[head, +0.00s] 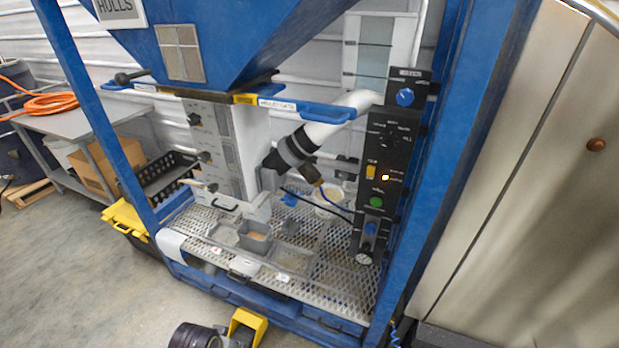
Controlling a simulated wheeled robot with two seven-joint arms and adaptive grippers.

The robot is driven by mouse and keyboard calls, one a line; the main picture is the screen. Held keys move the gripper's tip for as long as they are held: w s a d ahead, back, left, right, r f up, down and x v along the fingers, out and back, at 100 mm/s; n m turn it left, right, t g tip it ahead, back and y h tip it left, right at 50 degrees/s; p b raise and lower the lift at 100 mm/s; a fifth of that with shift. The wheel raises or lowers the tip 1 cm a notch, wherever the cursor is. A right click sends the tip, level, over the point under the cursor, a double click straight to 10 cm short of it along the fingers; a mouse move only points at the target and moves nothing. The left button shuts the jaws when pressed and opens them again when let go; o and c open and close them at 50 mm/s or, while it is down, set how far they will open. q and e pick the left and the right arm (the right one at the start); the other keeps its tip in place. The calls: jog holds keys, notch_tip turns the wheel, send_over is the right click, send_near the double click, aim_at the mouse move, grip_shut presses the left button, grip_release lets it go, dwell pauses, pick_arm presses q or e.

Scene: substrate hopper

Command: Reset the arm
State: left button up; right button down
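Neither of my grippers can be made out. A dark rounded part (193,337) shows at the bottom edge, cut off by the frame; I cannot tell whether it belongs to one of my arms. A white tube with dark collars (330,122) slants down from the right under the blue hopper (225,45). Its lower end, with a brass-coloured tip, hangs above the mesh deck; I cannot tell what it is attached to.
A grey tub (255,237) and shallow trays sit on the mesh deck (330,295). A black control panel (383,165) stands right, one lamp lit. Blue posts flank the frame. A yellow guard (246,325) is on the floor.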

pick_arm(q)
jog(key=s+f+g, duration=0.1)
jog(key=s+f, duration=0.2)
jog(key=f, duration=1.1)
jog(key=s+f, duration=0.3)
jog(key=f, duration=1)
jog(key=s+a+f, duration=0.2)
jog(key=s+f, duration=0.6)
jog(key=s, duration=0.2)
jog(key=s+a+f+g, duration=0.1)
jog(key=s+a+f, duration=0.1)
jog(key=s+f, duration=0.7)
jog(key=shift+s+a, duration=0.2)
jog(key=shift+s, duration=0.6)
